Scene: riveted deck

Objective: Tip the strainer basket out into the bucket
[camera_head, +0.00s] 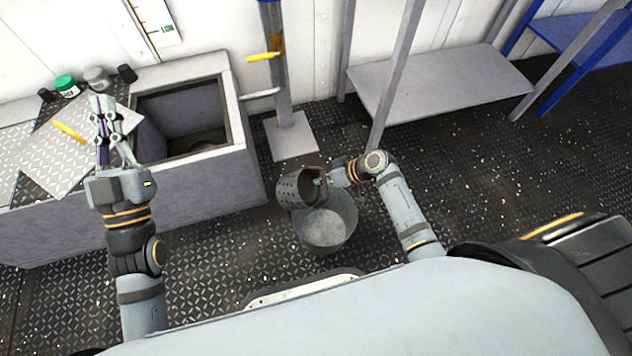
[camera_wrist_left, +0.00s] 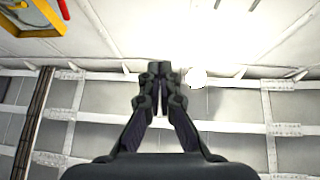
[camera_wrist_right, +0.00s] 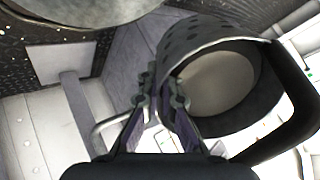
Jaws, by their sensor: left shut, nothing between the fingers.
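The strainer basket (camera_head: 288,190) is dark grey with holes in its wall and is tilted over the bucket. The grey metal bucket (camera_head: 326,230) stands on the deck, its mouth partly covered by the basket. My right gripper (camera_head: 320,182) is shut on the basket's rim. In the right wrist view the fingertips (camera_wrist_right: 160,92) pinch the rim of the basket (camera_wrist_right: 190,35), with its dark handle to the right. The basket's inside looks pale at the bottom; I cannot tell whether anything lies in it. My left gripper (camera_head: 103,103) is shut and empty, pointing up at the left.
An open-topped grey box (camera_head: 235,130) stands left of the bucket, beside a plate-topped bench (camera_head: 25,150) with small jars (camera_head: 64,85). A post with a yellow lever (camera_head: 263,57) rises behind the bucket. A grey shelf (camera_head: 440,85) stands at the back right. The deck at right is clear.

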